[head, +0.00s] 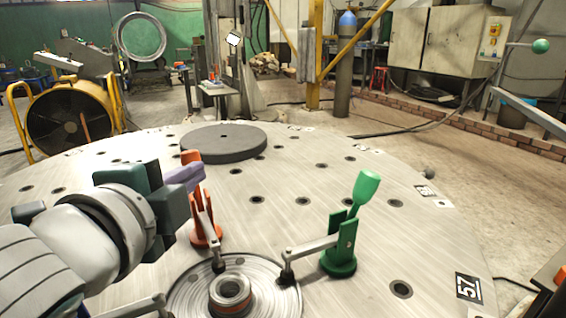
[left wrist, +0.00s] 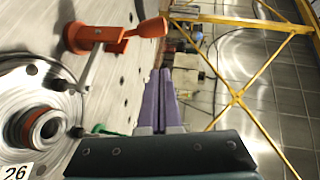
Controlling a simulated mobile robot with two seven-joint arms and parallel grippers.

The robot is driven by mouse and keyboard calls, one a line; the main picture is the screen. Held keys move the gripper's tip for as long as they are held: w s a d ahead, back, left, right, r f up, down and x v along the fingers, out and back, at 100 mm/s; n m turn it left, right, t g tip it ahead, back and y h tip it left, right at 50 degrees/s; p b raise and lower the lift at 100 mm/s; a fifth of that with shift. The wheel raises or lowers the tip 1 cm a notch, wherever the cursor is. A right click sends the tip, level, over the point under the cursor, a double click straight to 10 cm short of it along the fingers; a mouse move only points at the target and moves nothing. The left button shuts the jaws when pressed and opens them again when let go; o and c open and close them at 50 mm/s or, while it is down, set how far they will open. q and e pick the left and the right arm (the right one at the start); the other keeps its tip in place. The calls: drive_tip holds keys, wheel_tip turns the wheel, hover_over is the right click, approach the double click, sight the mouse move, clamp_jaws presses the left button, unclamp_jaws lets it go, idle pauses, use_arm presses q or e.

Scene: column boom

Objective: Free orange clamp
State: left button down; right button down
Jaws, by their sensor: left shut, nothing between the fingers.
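The orange clamp (head: 206,230) stands on the round metal table, partly behind my left gripper in the head view. Its grey arm reaches down to the ringed flange (head: 182,300), and its tip is at the flange's edge. In the left wrist view the orange clamp (left wrist: 97,33) shows its handle (left wrist: 147,28) standing out from the table. My left gripper (head: 196,174), with purple fingers, is shut and empty. Its fingers (left wrist: 161,75) are beside the handle, apart from it in the wrist view. My right gripper is not in view.
A green clamp (head: 340,245) with a raised handle stands right of the flange, its arm reaching to it. Another grey clamp arm (head: 140,306) shows at the bottom left. A dark disc (head: 223,143) lies farther back. The table's right side (head: 430,235) is mostly clear.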

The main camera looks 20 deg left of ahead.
sight(194, 200)
use_arm(q)
drive_tip(key=w+a, duration=0.1)
drive_tip(key=w+a+f, duration=0.1)
drive_tip(key=w, duration=0.1)
drive_tip(key=w+a+b, duration=0.1)
drive_tip(key=a, duration=0.1)
drive_tip(key=shift+w+f, duration=0.2)
drive_tip(key=shift+f, duration=0.05)
